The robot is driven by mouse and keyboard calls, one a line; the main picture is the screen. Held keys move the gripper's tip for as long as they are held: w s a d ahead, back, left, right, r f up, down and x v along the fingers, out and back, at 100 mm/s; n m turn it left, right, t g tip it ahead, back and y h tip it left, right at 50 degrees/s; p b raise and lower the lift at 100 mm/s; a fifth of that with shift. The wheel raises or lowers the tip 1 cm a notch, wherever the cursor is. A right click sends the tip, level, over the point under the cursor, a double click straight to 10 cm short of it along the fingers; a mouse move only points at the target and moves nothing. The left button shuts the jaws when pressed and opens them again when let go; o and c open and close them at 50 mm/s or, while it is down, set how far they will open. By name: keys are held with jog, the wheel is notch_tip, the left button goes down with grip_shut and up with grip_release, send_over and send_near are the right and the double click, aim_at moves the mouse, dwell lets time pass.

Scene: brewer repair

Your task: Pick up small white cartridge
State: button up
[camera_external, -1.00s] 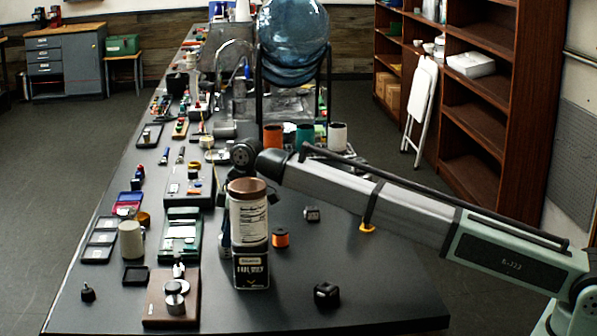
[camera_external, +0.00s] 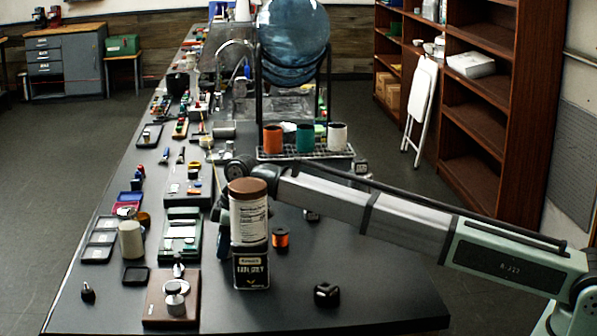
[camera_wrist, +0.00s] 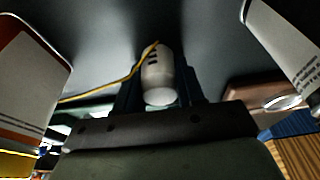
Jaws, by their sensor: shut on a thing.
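The small white cartridge (camera_wrist: 158,72) shows at the middle of the wrist view. It is a white cylinder with dark marks on its side. My gripper (camera_wrist: 160,86) is shut on it, with a dark finger on either side. In the external view my gripper (camera_external: 223,208) is low over the table, just behind and left of a tall canister. That canister hides most of it, and the cartridge cannot be made out there.
The labelled brown-lidded canister (camera_external: 249,222) stands on a dark tin (camera_external: 251,271) close to my gripper. An orange spool (camera_external: 280,238) is to its right. A rack (camera_external: 300,153) holds orange, green and white cups. Trays and tools crowd the table's left; its front right is mostly clear.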

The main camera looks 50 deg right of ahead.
jog(key=c, duration=0.4)
jog(key=shift+r, duration=0.15)
